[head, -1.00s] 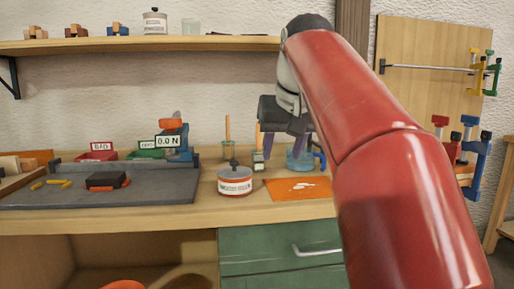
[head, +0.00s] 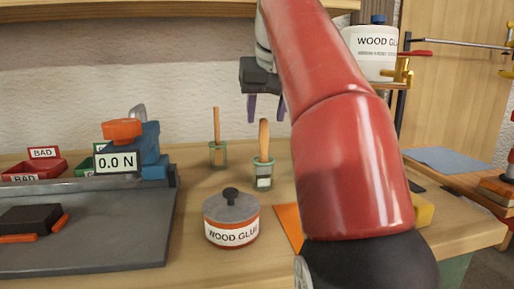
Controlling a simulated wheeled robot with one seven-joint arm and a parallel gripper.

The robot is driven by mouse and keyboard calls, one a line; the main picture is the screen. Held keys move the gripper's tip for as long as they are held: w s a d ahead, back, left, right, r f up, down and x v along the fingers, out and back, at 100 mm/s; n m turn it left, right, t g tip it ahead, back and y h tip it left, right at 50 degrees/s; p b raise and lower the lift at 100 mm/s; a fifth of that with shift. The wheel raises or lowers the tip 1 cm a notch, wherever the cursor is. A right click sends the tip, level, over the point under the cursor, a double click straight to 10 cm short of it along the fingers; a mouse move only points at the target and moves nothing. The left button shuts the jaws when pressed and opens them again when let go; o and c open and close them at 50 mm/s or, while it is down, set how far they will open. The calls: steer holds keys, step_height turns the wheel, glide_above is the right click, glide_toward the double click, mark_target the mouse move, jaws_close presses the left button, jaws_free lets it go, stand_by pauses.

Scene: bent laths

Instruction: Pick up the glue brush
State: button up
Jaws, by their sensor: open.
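Two wooden-handled brushes stand upright in small green-rimmed glass jars on the bench. The nearer brush (head: 264,135) stands in a jar with a pale label (head: 263,176). The farther brush (head: 217,124) stands in a plain jar (head: 218,156) behind and to the left. I cannot tell which one is the glue brush. My gripper (head: 266,110) is open and empty, its purple fingers pointing down. In the picture it is just above the nearer brush's handle top; the depth between them is unclear. My red arm hides part of the bench to the right.
A lidded wood glue pot (head: 231,220) stands in front of the jars. An orange sheet (head: 289,224) lies partly behind my arm. A large glue tub (head: 371,54) is upper right.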

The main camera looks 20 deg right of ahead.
mark_target(264, 132)
steer(key=b+x, duration=0.1)
steer(key=x, duration=0.1)
steer(key=shift+w+d+f, duration=0.1)
steer(key=shift+w+f, duration=0.1)
steer(key=shift+w, duration=0.15)
steer(key=b+x, duration=0.1)
steer(key=x, duration=0.4)
steer(key=shift+d+f+b, duration=0.2)
steer(key=shift+b, duration=0.2)
steer(key=shift+r, duration=0.1)
jaws_close()
step_height(264, 132, up, 8)
steer(key=p, duration=0.4)
steer(key=shift+w, duration=0.15)
steer(key=shift+r, duration=0.9)
